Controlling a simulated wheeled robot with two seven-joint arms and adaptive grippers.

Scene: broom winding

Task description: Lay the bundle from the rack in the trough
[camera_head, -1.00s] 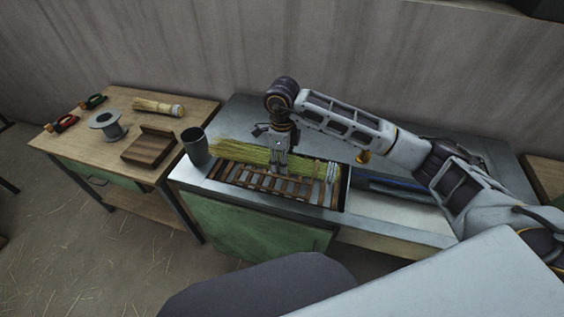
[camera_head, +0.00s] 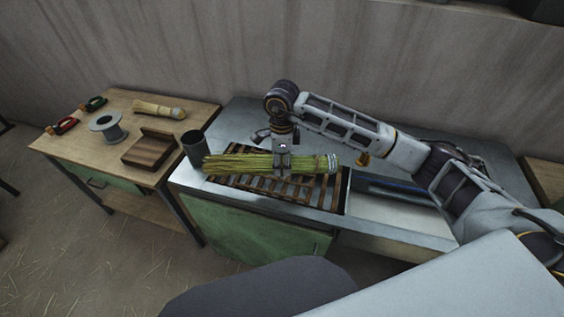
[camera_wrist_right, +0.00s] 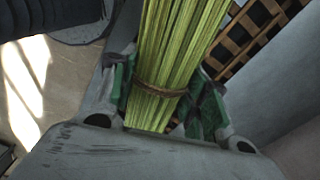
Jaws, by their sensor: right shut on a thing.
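My right gripper (camera_head: 283,168) is shut on the bundle (camera_head: 235,162) of yellow-green straw, near its middle. The bundle lies roughly level just above the slatted wooden rack (camera_head: 262,187), its pale bound end to the right. In the right wrist view the green-padded fingers (camera_wrist_right: 165,95) stand on both sides of the bundle (camera_wrist_right: 180,40), which has a brown tie around it. The rack (camera_wrist_right: 255,35) shows below it. A long recess with blue inside (camera_head: 395,187), right of the rack, looks like the trough; my right arm partly hides it. My left gripper is not in view.
A dark grey cup (camera_head: 195,148) stands close to the bundle's left end. The wooden table (camera_head: 90,152) at left holds a grey spool (camera_head: 106,126), a stepped wooden block (camera_head: 150,148), a small straw bundle (camera_head: 158,109) and red-handled and green-handled tools.

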